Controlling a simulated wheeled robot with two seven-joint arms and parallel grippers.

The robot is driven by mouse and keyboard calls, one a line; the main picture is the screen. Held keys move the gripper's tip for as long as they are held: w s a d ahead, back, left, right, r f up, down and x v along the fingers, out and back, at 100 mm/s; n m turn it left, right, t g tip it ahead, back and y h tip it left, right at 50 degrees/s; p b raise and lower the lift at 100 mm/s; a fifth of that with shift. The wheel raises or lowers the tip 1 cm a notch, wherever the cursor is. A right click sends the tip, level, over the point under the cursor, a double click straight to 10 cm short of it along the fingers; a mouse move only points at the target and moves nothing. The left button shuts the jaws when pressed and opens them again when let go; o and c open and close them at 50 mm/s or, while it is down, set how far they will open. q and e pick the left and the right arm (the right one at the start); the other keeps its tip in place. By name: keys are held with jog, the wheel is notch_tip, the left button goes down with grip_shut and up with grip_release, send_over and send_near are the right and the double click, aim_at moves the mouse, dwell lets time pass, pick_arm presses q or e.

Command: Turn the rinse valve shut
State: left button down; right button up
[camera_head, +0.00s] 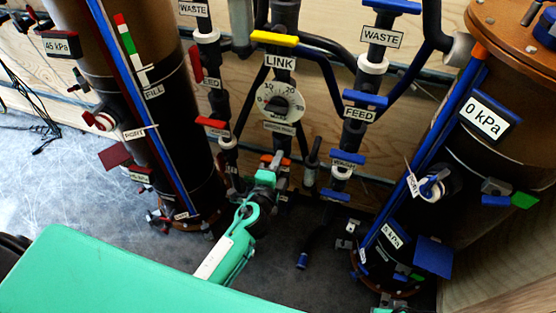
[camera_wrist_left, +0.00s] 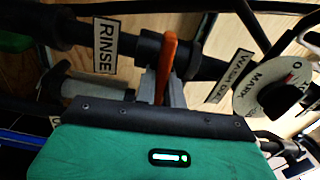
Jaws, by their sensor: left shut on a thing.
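The rinse valve's orange handle (camera_wrist_left: 168,55) stands on a dark pipe, beside the RINSE label (camera_wrist_left: 104,46) in the left wrist view. The handle stands crosswise to the pipe in that picture. My left gripper (camera_wrist_left: 160,92) is shut on the lower end of this handle, with its grey fingers on either side. In the head view my left gripper (camera_head: 272,176) reaches the pipes at the middle, below the LINK dial, and a small orange part of the handle (camera_head: 267,158) shows above it. The RINSE label is hidden there.
A round dial (camera_head: 280,103) sits on the pipe just above my gripper. Red, yellow and blue valve handles, such as the yellow LINK handle (camera_head: 274,39), surround it. Large filter tanks stand left (camera_head: 165,110) and right (camera_head: 520,130). The floor (camera_head: 60,190) at left is mostly clear.

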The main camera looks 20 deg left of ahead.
pick_arm(q)
jog(key=shift+m, duration=0.4)
jog(key=shift+f, duration=0.1)
jog(key=c, duration=1.5)
grip_release()
jog(key=shift+s, duration=0.15)
